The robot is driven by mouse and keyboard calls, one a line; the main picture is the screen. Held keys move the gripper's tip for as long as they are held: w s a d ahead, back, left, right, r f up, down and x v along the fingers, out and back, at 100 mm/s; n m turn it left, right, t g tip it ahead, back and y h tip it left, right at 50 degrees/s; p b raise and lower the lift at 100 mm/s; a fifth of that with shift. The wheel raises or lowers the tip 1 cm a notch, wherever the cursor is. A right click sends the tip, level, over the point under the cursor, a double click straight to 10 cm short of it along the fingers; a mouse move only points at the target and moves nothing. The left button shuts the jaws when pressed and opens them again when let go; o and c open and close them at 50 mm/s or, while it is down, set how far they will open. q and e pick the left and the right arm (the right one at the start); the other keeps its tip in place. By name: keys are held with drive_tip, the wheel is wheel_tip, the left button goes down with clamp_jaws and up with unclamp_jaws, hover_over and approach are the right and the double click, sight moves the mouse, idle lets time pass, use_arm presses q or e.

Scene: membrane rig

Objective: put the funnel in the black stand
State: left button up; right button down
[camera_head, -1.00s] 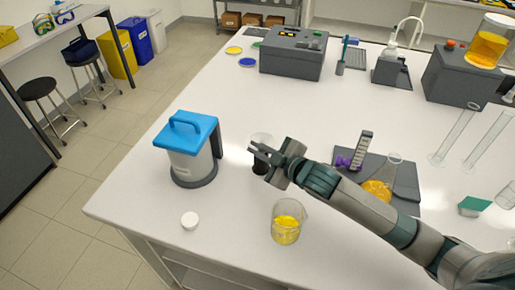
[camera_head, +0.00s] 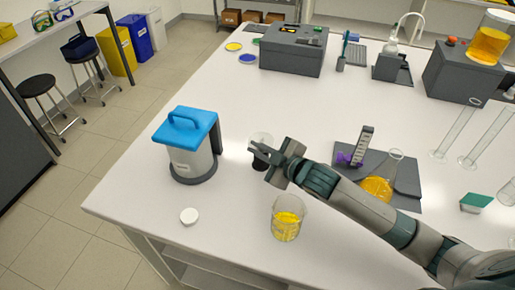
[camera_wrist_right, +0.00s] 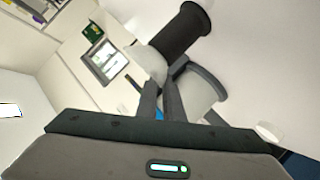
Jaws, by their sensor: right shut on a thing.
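A clear, whitish funnel cup (camera_head: 262,137) shows just behind my right fingertips. Directly below it is the black stand (camera_head: 259,163), upright on the white bench and partly covered by the fingers. In the right wrist view the black stand (camera_wrist_right: 180,35) is a dark cylinder with a wider foot, and the pale funnel (camera_wrist_right: 146,62) lines up with its upper end. They look touching, but how deep the funnel sits cannot be told. My right gripper (camera_head: 256,154) is shut on the funnel; its fingers also show in the right wrist view (camera_wrist_right: 160,95). My left gripper is out of view.
A white canister with a blue lid (camera_head: 190,145) stands left of the stand. A white cap (camera_head: 189,216) and a beaker of yellow liquid (camera_head: 286,222) are nearer the front edge. A grey mat with a yellow flask (camera_head: 377,187) lies right. Bench behind the stand is clear.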

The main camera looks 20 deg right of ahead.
drive_tip(key=c, duration=1.8)
unclamp_jaws()
drive_tip(key=shift+r, duration=0.15)
